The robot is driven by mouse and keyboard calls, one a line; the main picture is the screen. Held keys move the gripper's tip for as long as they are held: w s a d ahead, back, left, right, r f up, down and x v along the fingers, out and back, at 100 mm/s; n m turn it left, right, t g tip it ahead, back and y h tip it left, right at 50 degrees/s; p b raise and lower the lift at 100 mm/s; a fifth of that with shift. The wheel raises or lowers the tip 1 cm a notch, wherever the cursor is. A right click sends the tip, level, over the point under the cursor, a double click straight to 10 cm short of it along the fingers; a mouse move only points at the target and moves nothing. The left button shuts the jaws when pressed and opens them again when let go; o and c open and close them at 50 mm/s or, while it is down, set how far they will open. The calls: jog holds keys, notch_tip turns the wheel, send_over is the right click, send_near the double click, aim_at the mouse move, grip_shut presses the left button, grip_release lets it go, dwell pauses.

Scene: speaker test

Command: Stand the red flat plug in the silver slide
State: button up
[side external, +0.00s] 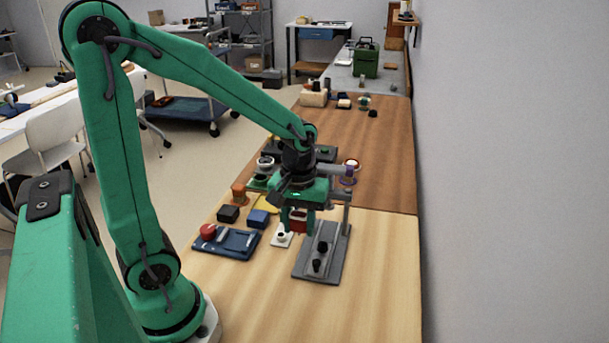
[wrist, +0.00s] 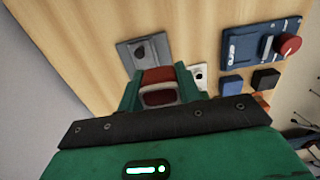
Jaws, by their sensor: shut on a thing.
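My gripper (side external: 297,212) points down over the table and is shut on the red flat plug (side external: 299,224). In the wrist view the plug (wrist: 158,76) shows as a red block with a pale-edged face between the green fingers of my gripper (wrist: 158,88). The silver slide (side external: 325,236) appears to be the light strip on a grey base plate, with black knobs near its front end. The plug is held above the table, close to the plate's far left side, apart from the slide as far as I can see. In the wrist view the grey plate (wrist: 128,54) lies beyond the plug, partly hidden.
A blue board (side external: 240,251) with a red knob (side external: 208,231) lies to the left. A small white block (side external: 280,241), a blue block (side external: 259,218) and a black block (side external: 229,213) stand nearby. Bare table (side external: 375,295) is free at the front and right.

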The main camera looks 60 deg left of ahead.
jog(key=shift+w, duration=0.1)
dwell(0.3)
jog(key=w+a, duration=0.2)
jog(key=w, duration=0.5)
jog(key=shift+w+a+f, duration=0.15)
jog(key=shift+w+f, duration=0.2)
jog(key=shift+f, duration=0.1)
jog(key=shift+f, duration=0.15)
jog(key=shift+f, duration=3.3)
jog(key=shift+f, duration=1)
dwell(0.8)
jog(key=o, duration=1)
jog(key=shift+r, duration=0.1)
